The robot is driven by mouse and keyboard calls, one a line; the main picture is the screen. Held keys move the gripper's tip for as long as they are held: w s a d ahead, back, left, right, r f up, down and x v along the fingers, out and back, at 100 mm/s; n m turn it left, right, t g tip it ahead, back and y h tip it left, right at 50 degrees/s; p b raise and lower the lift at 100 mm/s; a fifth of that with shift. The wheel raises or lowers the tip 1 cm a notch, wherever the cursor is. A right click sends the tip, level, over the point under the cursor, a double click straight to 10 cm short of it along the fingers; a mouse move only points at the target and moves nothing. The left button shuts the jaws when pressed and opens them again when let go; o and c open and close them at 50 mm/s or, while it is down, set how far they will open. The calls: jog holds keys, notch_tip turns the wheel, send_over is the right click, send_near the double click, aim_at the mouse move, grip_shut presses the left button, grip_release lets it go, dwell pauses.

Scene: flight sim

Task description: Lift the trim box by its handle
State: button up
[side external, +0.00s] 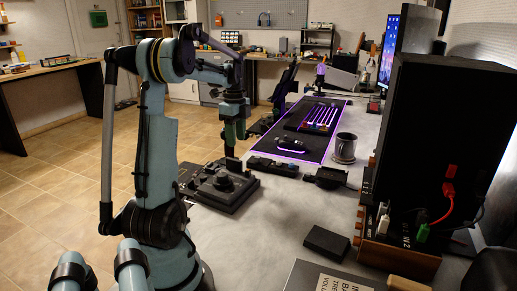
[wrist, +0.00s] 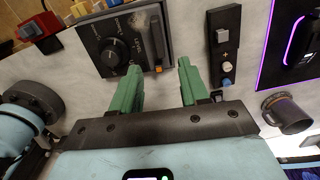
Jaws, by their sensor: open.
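A dark grey control box (wrist: 110,45) with a round dial and an upright lever with an orange tip lies at the top of the wrist view. In the side view the same dark box (side external: 217,190) sits at the desk's near left edge. My gripper (wrist: 160,75) has its two green fingers apart with nothing between them. In the side view my gripper (side external: 231,150) points down above the far part of the box. A gap to the lever shows in the wrist view.
A narrow button panel (wrist: 224,45) stands right of the box. A mug (side external: 344,148), a mouse (side external: 292,144) and a lit keyboard (side external: 320,118) are further along the desk. A tall black case (side external: 430,130) stands at right. Bare grey desk (side external: 275,215) lies between.

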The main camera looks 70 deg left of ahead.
aim_at(238, 160)
jog(key=shift+w+d+f, duration=0.1)
jog(key=shift+d+f, duration=0.05)
jog(key=shift+f, duration=4.4)
grip_shut()
